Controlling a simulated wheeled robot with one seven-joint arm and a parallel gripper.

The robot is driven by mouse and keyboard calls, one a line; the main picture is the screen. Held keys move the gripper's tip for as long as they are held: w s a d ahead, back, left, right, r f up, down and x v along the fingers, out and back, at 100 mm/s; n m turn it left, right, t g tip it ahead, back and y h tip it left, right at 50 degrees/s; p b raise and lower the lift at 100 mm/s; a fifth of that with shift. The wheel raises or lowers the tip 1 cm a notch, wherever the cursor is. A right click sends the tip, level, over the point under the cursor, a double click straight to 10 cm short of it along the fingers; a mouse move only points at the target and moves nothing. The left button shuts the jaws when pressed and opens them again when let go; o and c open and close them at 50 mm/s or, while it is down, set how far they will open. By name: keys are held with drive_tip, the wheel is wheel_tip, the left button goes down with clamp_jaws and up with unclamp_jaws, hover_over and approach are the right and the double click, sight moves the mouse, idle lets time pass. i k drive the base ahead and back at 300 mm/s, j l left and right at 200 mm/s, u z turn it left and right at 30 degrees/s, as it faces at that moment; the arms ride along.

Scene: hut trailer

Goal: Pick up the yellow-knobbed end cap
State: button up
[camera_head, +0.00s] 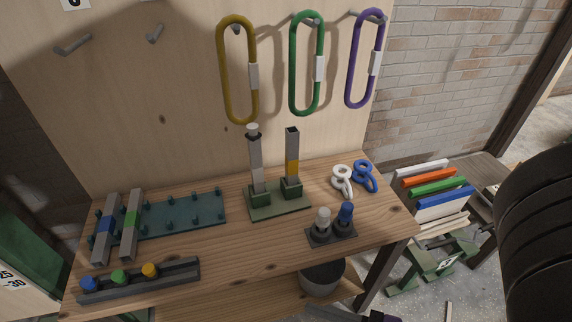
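The yellow-knobbed end cap (150,270) sits at the right of three caps in a dark grey rack (185,271) at the front left of the wooden bench. Its orange-yellow knob points up; its lower part is hidden in the rack. The green-knobbed cap (119,276) is beside it, and the blue-knobbed cap (88,284) is at the left end. My gripper is not in view.
Behind the rack, two square bars (131,225) lie on a teal pegboard (180,215). Two upright posts (292,165) stand on a green base (278,206). A small dark holder (331,237) is right of centre. Bare wood lies right of the rack.

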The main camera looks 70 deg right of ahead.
sight(151, 273)
drive_tip(key=i+j, duration=0.1)
drive_tip(key=j, duration=0.85)
drive_tip(key=i+j, duration=0.15)
drive_tip(key=j, duration=0.35)
drive_tip(key=i+j, duration=0.1)
drive_tip(key=j, duration=0.35)
drive_tip(key=i+j, duration=0.1)
drive_tip(key=j, duration=0.4)
